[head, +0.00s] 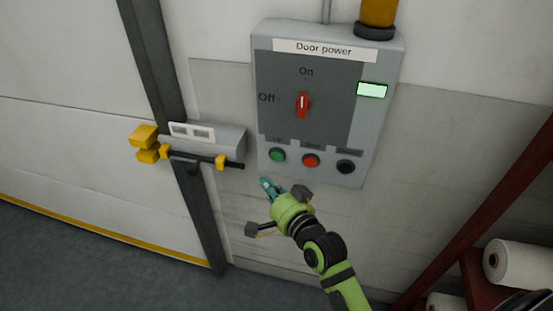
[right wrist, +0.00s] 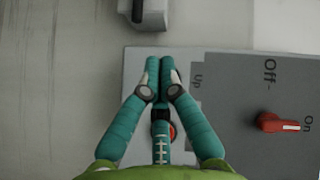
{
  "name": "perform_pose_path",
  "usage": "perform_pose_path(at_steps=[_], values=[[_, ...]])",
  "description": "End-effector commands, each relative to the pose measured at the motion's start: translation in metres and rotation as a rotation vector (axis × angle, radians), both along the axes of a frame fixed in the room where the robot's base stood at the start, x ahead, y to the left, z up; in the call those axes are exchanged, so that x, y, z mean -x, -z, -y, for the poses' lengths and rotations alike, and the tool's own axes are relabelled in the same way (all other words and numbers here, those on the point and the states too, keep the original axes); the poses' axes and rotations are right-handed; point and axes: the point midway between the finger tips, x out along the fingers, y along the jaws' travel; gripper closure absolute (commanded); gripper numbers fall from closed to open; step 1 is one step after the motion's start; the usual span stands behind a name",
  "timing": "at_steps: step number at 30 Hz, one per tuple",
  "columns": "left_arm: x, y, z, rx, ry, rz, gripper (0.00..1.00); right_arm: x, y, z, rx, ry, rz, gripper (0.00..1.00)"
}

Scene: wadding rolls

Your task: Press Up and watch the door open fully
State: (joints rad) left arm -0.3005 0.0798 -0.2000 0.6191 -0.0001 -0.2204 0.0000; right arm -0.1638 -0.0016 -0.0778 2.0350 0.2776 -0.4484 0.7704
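The grey control box (head: 262,100) labelled "Door power" hangs on the wall. Its red rotary switch (head: 303,104) points up at On, and the indicator (head: 372,90) glows pale green. The green Up button (head: 278,155) is at the lower left, beside the red button (head: 311,160) and a black button (head: 346,166). My right gripper (head: 267,184) is just below the green button in the head view. In the right wrist view its fingertips (right wrist: 160,62) are together and empty, hiding the green button; contact cannot be told. The door (head: 70,160) is down at the floor. My left gripper is out of view.
A bolt with a black rod (head: 205,159) and yellow brackets sits on the door frame (head: 160,70), left of the box. A dark red rack (head: 480,200) with white wadding rolls (head: 515,264) stands at the right. The wall below the box is bare.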

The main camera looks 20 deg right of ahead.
Motion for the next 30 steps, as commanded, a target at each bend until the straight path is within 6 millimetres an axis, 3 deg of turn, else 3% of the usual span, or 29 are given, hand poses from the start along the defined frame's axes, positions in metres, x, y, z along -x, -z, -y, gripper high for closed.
perform_pose_path(at_steps=[7, 13, 30], values=[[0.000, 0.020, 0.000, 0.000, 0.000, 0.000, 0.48, -0.031, 0.002, 0.021, 0.003, 0.002, 0.003, 1.00], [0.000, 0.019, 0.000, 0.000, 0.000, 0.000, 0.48, -0.046, 0.000, 0.032, 0.001, 0.001, 0.001, 1.00], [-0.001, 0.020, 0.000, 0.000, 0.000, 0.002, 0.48, -0.052, 0.000, 0.036, 0.000, 0.001, 0.000, 1.00]])
